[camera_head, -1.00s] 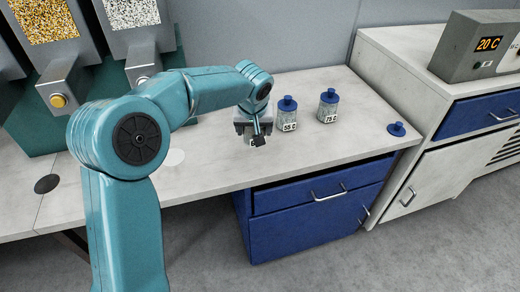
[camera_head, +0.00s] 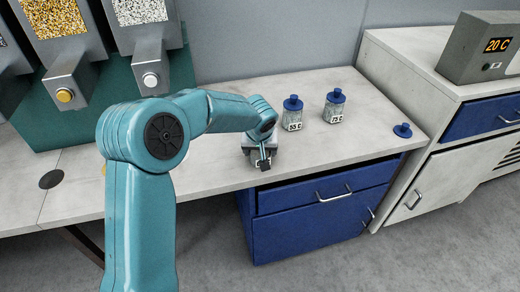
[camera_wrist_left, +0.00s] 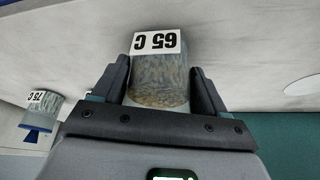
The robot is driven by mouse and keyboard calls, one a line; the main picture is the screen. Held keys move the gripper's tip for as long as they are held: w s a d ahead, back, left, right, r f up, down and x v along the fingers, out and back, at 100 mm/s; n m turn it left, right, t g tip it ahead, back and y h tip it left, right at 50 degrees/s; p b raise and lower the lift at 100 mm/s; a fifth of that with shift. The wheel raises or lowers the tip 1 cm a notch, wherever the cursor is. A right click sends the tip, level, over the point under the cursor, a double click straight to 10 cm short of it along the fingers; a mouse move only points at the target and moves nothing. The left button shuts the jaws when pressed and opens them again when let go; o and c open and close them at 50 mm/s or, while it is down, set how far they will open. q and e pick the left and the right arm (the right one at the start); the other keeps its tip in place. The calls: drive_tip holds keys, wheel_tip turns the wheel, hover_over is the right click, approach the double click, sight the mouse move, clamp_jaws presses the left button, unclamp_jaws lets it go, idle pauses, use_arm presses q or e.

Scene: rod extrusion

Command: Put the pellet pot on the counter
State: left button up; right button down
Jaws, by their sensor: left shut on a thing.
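In the head view my left gripper (camera_head: 262,160) is low over the front part of the pale counter (camera_head: 215,175), left of the other pots. The pot is mostly hidden there by the gripper, and I cannot tell whether its base touches the counter. No lid shows on the held pot in the wrist view. My right gripper is not in view.
Two blue-lidded pots stand behind and right of the gripper, a nearer one (camera_head: 294,116) and one labelled 75 C (camera_head: 334,107). A loose blue lid (camera_head: 402,131) lies at the counter's right end. Pellet dispensers (camera_head: 143,45) stand at the back left.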

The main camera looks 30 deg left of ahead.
use_arm(q)
drive_tip(key=o, duration=1.5)
drive_tip(key=shift+r+p, duration=0.35)
drive_tip(key=v, duration=1.2)
drive_tip(key=s+d+f+m+g+h, duration=0.1)
drive_tip(key=s+d+f+m+h, duration=0.1)
drive_tip(key=d+f, duration=0.6)
drive_tip(key=s+d+f+m+g+h, duration=0.1)
drive_tip(key=s+d+f+m+h, duration=0.15)
drive_tip(key=f, duration=0.95)
drive_tip(key=s+d+f+g+h, duration=0.1)
drive_tip(key=s+d+f+h, duration=0.1)
drive_tip(key=s+d+f, duration=0.7)
drive_tip(key=s+f, duration=0.7)
drive_tip(key=s, duration=0.3)
drive_tip(key=shift+g, duration=0.3)
wheel_tip(320, 180, up, 5)
drive_tip(key=p, duration=0.4)
drive_tip(key=shift+d, duration=0.1)
